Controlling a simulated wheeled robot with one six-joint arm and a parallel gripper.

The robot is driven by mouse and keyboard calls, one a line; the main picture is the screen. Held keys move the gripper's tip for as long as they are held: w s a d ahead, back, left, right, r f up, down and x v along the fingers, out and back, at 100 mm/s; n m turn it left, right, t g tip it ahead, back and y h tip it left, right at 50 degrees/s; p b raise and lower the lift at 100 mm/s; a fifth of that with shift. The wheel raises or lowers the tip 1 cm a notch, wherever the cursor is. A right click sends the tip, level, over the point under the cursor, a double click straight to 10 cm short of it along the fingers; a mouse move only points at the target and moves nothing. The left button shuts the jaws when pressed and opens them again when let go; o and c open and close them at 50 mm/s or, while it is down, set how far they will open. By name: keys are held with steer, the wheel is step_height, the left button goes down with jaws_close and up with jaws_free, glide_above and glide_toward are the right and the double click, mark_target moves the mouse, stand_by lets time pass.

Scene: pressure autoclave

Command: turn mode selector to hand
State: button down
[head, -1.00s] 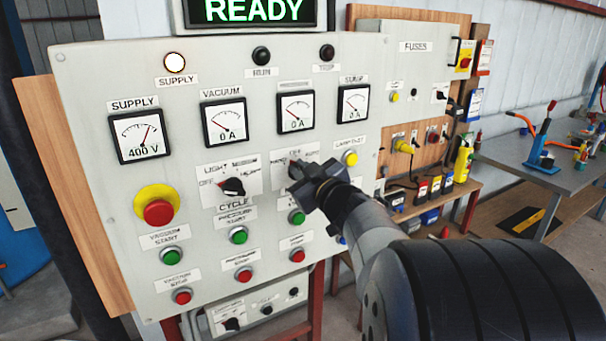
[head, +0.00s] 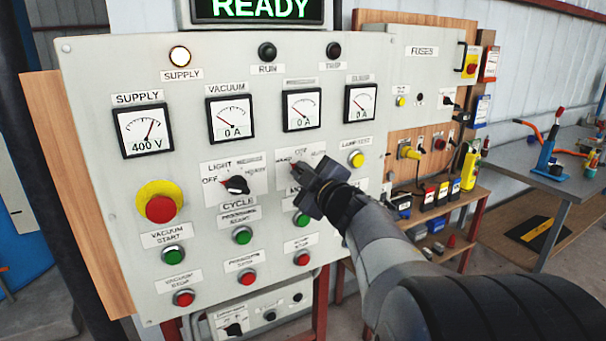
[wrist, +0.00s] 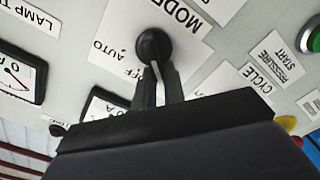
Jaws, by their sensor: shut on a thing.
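The mode selector is a black knob (wrist: 152,46) on a white label plate in the wrist view, where the words MODE, OFF and AUTO show upside down. My gripper (wrist: 158,76) has its two narrow fingers shut on the knob's handle. In the head view my gripper (head: 299,172) reaches the selector's label plate (head: 284,172) from the lower right and covers most of the knob. The exact angle of the knob is hard to tell, and the HAND mark is not clearly readable.
A second black selector (head: 237,185) sits just left. A yellow lamp-test button (head: 356,159) is to the right. Green (head: 242,236) and red (head: 247,278) push buttons lie below, with a red emergency button (head: 160,209) at far left. Gauges line the panel above.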

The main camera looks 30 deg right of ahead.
steer(key=c, duration=1.5)
jaws_free()
steer(key=shift+s, duration=0.15)
steer(key=s, duration=1)
steer(key=shift+s+d, duration=0.2)
steer(key=shift+s, duration=0.1)
steer(key=shift+w, duration=0.15)
steer(key=w, duration=1)
steer(key=shift+w+a, duration=0.2)
steer(key=shift+w, duration=0.1)
steer(key=shift+s, duration=0.1)
